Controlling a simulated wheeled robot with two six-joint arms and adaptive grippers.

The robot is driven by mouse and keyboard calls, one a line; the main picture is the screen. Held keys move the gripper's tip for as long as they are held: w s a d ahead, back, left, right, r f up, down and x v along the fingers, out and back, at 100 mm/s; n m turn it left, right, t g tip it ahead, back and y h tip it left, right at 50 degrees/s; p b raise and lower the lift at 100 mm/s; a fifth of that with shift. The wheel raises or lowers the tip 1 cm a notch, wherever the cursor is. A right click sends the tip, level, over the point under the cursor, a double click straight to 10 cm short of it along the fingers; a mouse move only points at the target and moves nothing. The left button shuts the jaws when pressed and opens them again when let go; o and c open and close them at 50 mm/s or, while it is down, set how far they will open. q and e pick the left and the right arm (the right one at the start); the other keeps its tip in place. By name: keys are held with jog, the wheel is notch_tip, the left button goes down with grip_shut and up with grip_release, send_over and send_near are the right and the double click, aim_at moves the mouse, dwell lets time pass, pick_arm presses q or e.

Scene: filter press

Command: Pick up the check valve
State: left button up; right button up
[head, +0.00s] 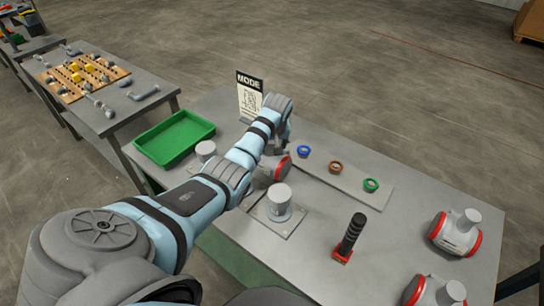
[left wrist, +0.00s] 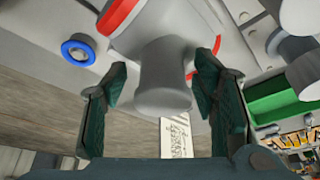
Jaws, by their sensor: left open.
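A check valve, grey with red end rings and a round grey stub, sits on the grey table in the head view (head: 283,170), partly hidden by my left arm. It fills the upper middle of the left wrist view (left wrist: 157,60). My left gripper (left wrist: 158,85) is open, with its dark fingers on either side of the valve's stub. Contact with the stub cannot be told. In the head view the gripper is mostly hidden behind my wrist. Two similar valves stand at the right of the table, one higher (head: 456,232) and one at the front edge (head: 434,292).
Blue (head: 304,152), brown (head: 335,167) and green (head: 371,185) rings lie on a light strip. A black-handled tool with a red base (head: 349,238) stands in front. A green tray (head: 174,138), a MODE sign (head: 249,96) and a grey flanged post (head: 279,204) stand nearby.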

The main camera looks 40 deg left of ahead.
pick_arm(q)
jog(key=shift+s+r, duration=0.15)
jog(key=shift+s, duration=0.05)
jog(key=shift+c, duration=0.6)
jog(key=c, duration=0.3)
jog(key=shift+w, duration=0.1)
grip_shut()
